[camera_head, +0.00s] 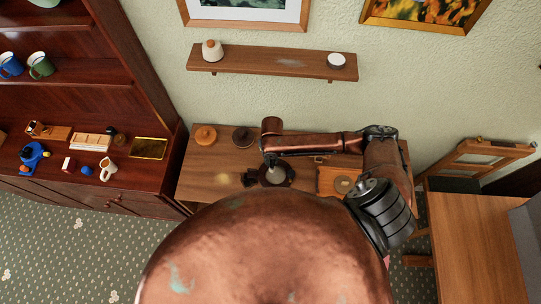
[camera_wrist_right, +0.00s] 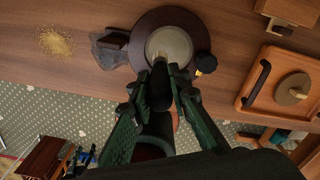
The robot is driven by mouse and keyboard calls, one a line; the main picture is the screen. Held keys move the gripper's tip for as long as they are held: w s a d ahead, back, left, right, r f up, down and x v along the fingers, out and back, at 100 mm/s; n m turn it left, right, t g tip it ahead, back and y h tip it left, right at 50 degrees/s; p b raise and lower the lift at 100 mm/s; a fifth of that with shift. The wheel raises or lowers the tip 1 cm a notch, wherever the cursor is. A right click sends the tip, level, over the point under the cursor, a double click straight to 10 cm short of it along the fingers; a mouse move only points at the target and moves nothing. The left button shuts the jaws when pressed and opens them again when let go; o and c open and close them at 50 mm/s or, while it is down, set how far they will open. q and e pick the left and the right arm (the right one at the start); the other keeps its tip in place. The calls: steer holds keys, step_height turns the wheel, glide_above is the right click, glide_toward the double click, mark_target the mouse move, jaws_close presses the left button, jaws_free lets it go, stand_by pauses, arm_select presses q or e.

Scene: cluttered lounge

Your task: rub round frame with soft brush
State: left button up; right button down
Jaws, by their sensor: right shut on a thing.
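The round frame (camera_wrist_right: 139,32) is a dark brown ring around a pale grey disc, lying flat on the wooden table; in the head view it (camera_head: 288,182) is partly covered by my arm. My right gripper (camera_wrist_right: 160,82) is shut on a slim dark item, apparently the soft brush (camera_wrist_right: 161,93). The brush's far end overlaps the near edge of the pale disc in the wrist view; I cannot tell whether it touches. In the head view my right gripper (camera_head: 270,161) is over the frame, small and mostly hidden by the arm. My left gripper is not in view.
A grey cloth (camera_wrist_right: 108,52) lies left of the frame and a small black item (camera_wrist_right: 205,63) right of it. Yellowish powder (camera_wrist_right: 55,42) lies further left. A wooden tray (camera_wrist_right: 249,99) holds a beige disc (camera_wrist_right: 293,90). A wall shelf (camera_head: 270,64) hangs behind.

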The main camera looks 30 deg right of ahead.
steer(key=shift+r+p, duration=0.3)
steer(key=shift+r, duration=0.75)
